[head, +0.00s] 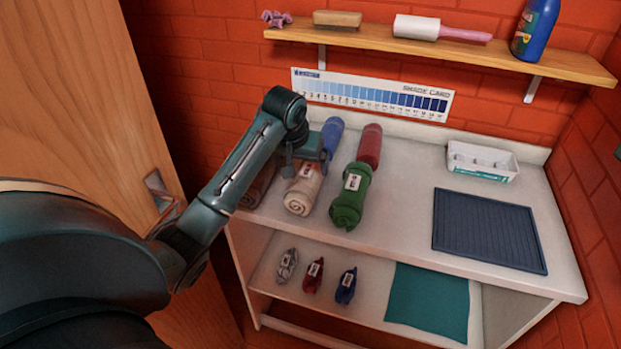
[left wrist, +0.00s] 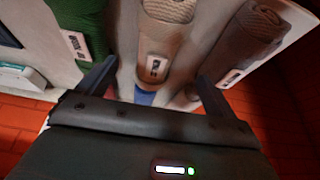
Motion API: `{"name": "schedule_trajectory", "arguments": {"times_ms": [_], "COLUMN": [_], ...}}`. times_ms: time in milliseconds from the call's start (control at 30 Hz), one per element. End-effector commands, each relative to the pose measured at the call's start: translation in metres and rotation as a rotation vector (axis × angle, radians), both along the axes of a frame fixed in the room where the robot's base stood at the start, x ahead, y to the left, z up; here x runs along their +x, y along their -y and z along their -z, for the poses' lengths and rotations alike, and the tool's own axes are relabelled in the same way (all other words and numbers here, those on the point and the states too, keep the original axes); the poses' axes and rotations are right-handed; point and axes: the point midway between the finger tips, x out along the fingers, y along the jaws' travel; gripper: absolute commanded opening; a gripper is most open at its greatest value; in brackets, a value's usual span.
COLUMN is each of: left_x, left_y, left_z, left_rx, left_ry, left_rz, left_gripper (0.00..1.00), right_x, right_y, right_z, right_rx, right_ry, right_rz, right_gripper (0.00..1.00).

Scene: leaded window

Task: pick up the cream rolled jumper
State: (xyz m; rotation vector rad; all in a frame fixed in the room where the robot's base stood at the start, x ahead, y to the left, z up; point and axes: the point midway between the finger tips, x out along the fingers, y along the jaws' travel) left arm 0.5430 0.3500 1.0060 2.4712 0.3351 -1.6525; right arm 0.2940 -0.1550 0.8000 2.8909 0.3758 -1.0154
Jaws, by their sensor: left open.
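The cream rolled jumper (head: 299,197) lies on the white worktop between a brown roll and a green roll, with a paper tag on it. My left gripper (head: 307,160) is over the far part of the cream roll and hides some of it. In the left wrist view the cream jumper (left wrist: 163,38) runs between the two spread fingers of my left gripper (left wrist: 155,78). That gripper is open and empty, and I cannot tell how high the fingertips are above the worktop. My right gripper is not in view.
The green roll (head: 349,200) and red roll (head: 370,146) lie right of the cream one; the blue roll (head: 333,132) is behind. The brown roll (head: 258,188) is close on the left. A dark mat (head: 487,231) and white tray (head: 482,162) are at right. A shelf (head: 420,46) hangs above.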

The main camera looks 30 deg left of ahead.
Motion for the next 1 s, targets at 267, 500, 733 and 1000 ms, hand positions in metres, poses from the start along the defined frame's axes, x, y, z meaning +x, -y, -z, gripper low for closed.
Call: {"name": "schedule_trajectory", "arguments": {"times_ms": [267,500,733,1000], "left_x": [0.011,0.028,0.035,0.034], "left_y": [-0.002,-0.004,-0.006,-0.006], "left_z": [0.025,0.052,0.069,0.069], "left_rx": [0.0,0.0,0.0,0.001], "left_ry": [0.0,-0.001,0.001,0.002], "left_rz": [0.002,0.001,0.003,0.003], "left_gripper": [0.92,0.92,0.92,0.85], "right_x": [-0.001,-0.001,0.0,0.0], "right_y": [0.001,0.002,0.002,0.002], "right_z": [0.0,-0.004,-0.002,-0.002], "right_rx": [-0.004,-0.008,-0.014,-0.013], "right_ry": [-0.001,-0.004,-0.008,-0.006], "right_rz": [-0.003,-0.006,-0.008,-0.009], "right_gripper": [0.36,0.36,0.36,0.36]}}
